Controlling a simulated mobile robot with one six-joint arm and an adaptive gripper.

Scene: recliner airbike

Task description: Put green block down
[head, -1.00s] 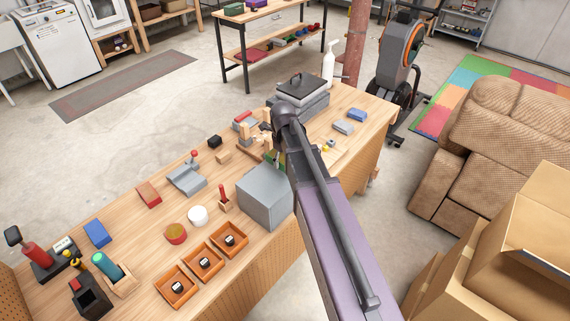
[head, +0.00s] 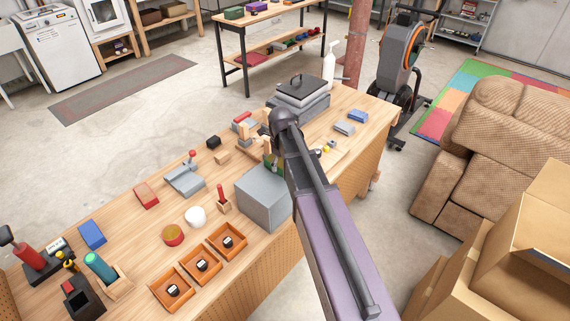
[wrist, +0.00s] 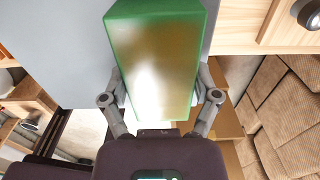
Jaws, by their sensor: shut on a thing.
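The green block (wrist: 152,62) fills the middle of the wrist view, its top face glossy with pale reflections. My gripper (wrist: 160,88) is shut on it, one finger against each side. In the head view only a small green part (head: 273,161) shows beside my arm, at the far edge of a grey box (head: 262,196) on the workbench (head: 130,230). My arm hides most of the gripper and block there. In the wrist view a grey surface (wrist: 70,45) lies behind the block. I cannot tell whether the block touches it.
Three orange trays (head: 228,241) with small dark items stand in front of the grey box. A red-handled tool (head: 221,200) and a white cup (head: 195,216) are to its left. A dark-lidded grey case (head: 300,95) stands behind. Cardboard boxes (head: 500,260) and a recliner (head: 490,150) are at right.

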